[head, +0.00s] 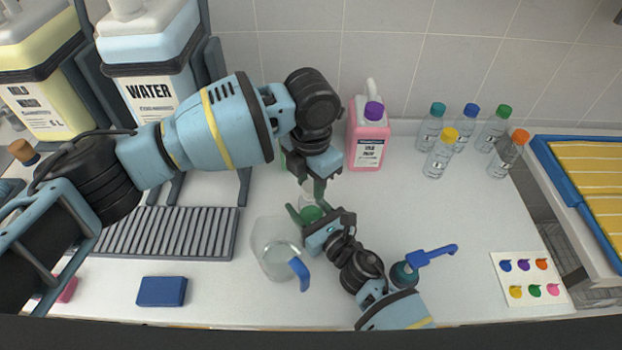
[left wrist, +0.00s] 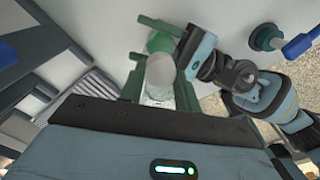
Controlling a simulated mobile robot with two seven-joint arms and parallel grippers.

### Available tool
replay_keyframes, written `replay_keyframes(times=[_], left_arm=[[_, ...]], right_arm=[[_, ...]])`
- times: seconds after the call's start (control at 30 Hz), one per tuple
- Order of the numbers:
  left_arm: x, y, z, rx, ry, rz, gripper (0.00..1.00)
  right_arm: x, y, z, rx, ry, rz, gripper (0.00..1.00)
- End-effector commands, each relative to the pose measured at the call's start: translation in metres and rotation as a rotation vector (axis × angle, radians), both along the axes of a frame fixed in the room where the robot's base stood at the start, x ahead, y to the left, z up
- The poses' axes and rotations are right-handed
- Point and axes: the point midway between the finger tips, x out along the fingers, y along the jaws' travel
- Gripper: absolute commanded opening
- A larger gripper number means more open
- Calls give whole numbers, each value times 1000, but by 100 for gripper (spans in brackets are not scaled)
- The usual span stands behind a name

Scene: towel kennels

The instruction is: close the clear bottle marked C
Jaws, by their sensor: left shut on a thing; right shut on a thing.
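A clear bottle (left wrist: 160,78) is between the fingers of my left gripper (left wrist: 158,95); in the head view my left gripper (head: 319,188) hides most of it. No mark C is readable on it. My left gripper is shut on this bottle. My right gripper (head: 311,214) is shut on a green cap (head: 312,213), close to the bottle. In the left wrist view the green cap (left wrist: 160,41) shows beside the bottle's top end. I cannot tell whether cap and bottle touch.
A clear jug (head: 272,245) with a blue handle stands just left of my right gripper. A pink bottle (head: 368,145) and several capped clear bottles (head: 437,155) stand behind.

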Motion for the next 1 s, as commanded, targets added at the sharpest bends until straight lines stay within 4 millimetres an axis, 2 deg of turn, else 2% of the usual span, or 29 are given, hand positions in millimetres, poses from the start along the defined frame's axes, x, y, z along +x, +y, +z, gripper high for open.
replay_keyframes(times=[0.13,0.4,0.43,0.6,0.87,1.0], left_arm=[[0,0,1,-1,-1,-67,12],[0,0,1,-1,-1,-70,12],[0,0,1,-1,-1,-70,35],[0,0,1,-1,-1,-69,54],[0,0,1,-1,-1,-68,54],[0,0,8,-3,-1,-68,54]], right_arm=[[0,0,-1,-1,1,0,0],[0,0,-1,-1,1,-1,0],[0,0,-1,-1,1,-1,0],[0,0,-1,-1,2,-1,0],[0,0,-1,-1,1,-1,0],[0,0,-1,-1,1,-1,0]])
